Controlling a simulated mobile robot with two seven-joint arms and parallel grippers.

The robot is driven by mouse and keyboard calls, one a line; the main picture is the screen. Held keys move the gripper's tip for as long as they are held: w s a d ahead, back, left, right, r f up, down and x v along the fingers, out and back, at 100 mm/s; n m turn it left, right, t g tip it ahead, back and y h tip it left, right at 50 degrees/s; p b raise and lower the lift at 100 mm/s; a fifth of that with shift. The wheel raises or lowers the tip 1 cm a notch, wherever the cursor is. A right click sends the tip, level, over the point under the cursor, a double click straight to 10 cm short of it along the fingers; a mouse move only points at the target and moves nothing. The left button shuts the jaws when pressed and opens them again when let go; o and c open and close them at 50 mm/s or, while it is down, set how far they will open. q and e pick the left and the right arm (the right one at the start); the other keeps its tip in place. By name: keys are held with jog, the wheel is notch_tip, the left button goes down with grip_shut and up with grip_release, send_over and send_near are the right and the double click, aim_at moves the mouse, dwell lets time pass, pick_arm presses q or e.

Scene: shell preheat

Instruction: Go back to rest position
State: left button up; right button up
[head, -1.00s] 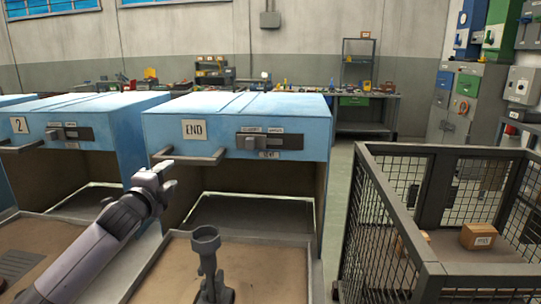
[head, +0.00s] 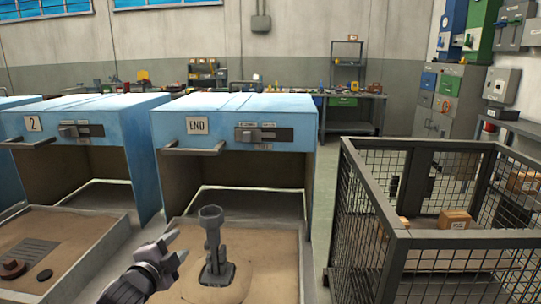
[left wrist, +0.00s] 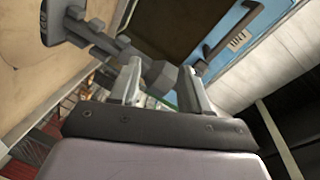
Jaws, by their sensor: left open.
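My left gripper (head: 174,245) is in the lower middle of the head view, open and low over the tray front, just left of a grey cast part. The grey part (head: 212,248) stands upright on a flat base, with a cup-shaped top, in the sand-filled tray (head: 300,265) of the END station. In the left wrist view both fingers of the left gripper (left wrist: 160,82) are apart, and the grey part (left wrist: 105,38) reaches across behind them. I cannot tell from the wrist view whether it touches the fingers. My right gripper is not in view.
The blue END station (head: 235,120) is open at the front behind the tray. The blue station marked 2 (head: 85,125) and its sand tray stand to the left. A mesh cage cart (head: 400,235) with cardboard boxes is at right. A narrow floor gap separates it from the END tray.

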pick_arm(q)
jog(key=s+d+f+n+g, duration=0.2)
jog(key=s+d+f+n, duration=0.15)
jog(key=s+f, duration=0.6)
jog(key=s+f+n+g, duration=0.1)
jog(key=s+f+n, duration=0.2)
jog(key=s, duration=0.5)
jog(key=s+a+f+n+g+p, duration=0.1)
jog(key=s+f+n, duration=0.2)
jog(key=s, duration=0.5)
jog(key=s+f+n+g+p, duration=0.1)
jog(key=s+f+n, duration=0.2)
jog(key=s, duration=0.6)
jog(key=shift+a+f+n+y, duration=0.15)
jog(key=shift+f+n+y, duration=0.2)
jog(key=shift+f, duration=0.35)
